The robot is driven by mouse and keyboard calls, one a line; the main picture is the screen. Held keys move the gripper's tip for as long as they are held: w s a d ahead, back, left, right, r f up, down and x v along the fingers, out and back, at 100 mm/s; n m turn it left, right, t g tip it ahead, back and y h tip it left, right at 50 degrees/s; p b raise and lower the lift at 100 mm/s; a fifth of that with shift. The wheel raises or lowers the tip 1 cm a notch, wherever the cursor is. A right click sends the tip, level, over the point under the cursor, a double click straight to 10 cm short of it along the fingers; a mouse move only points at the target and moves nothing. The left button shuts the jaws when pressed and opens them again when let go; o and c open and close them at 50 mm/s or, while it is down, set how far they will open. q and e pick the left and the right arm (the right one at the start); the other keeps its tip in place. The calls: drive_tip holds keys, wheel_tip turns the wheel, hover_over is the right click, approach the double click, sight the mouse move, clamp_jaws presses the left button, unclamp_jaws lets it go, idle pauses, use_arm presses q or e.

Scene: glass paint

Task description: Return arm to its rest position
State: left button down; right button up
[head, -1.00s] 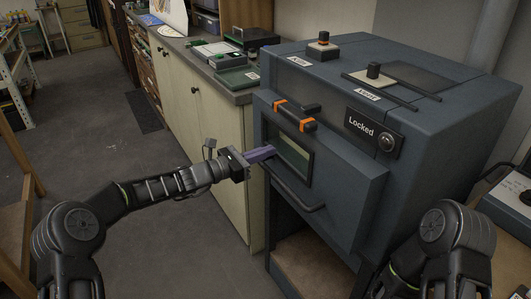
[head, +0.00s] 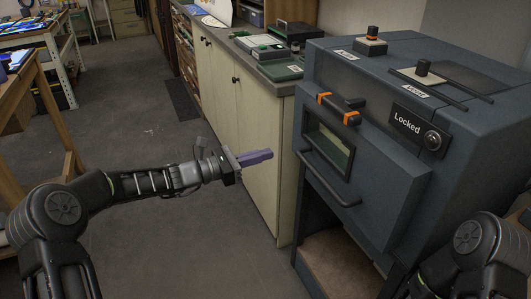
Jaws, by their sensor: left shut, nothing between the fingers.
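My left gripper (head: 256,157) has purple fingers and is shut and empty. It is in open air in front of the cream cabinet, left of the kiln door and apart from it. My left arm (head: 150,184) reaches in from the left, roughly level. My right arm (head: 478,245) shows only at the lower right; its gripper is out of view. The blue-grey kiln (head: 420,190) stands at the right with its door closed. A sign on it reads "Locked" (head: 408,122).
The kiln door has a bar handle (head: 328,178) and an orange-marked handle (head: 338,109). The cream cabinet (head: 235,110) carries a counter with green-trimmed trays (head: 268,50). A wooden table (head: 20,90) stands at the left. The grey floor (head: 130,125) between is clear.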

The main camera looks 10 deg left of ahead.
use_arm(q)
drive_tip(key=s+f+m+g+y, duration=0.25)
drive_tip(key=s+f, duration=0.25)
drive_tip(key=f, duration=0.5)
drive_tip(key=s+f+m+g+y, duration=0.1)
drive_tip(key=s+f+m+y, duration=0.3)
drive_tip(key=f, duration=0.6)
drive_tip(key=s+f+m+g+y, duration=0.2)
drive_tip(key=s+f+m, duration=0.25)
drive_tip(key=f, duration=0.45)
drive_tip(key=s+d+f+m+g+p, duration=0.1)
drive_tip(key=s+m, duration=0.3)
drive_tip(key=s, duration=0.5)
drive_tip(key=s+d+f+m+g+y+p, duration=0.1)
drive_tip(key=s+f+m, duration=0.2)
drive_tip(key=s, duration=0.6)
drive_tip(key=s+d+f+m+g+y+p, duration=0.1)
drive_tip(key=s+f+m, duration=0.2)
drive_tip(key=s, duration=0.6)
drive_tip(key=shift+d+f+m, duration=0.15)
drive_tip(key=shift+f+m, duration=0.2)
drive_tip(key=shift+m, duration=0.45)
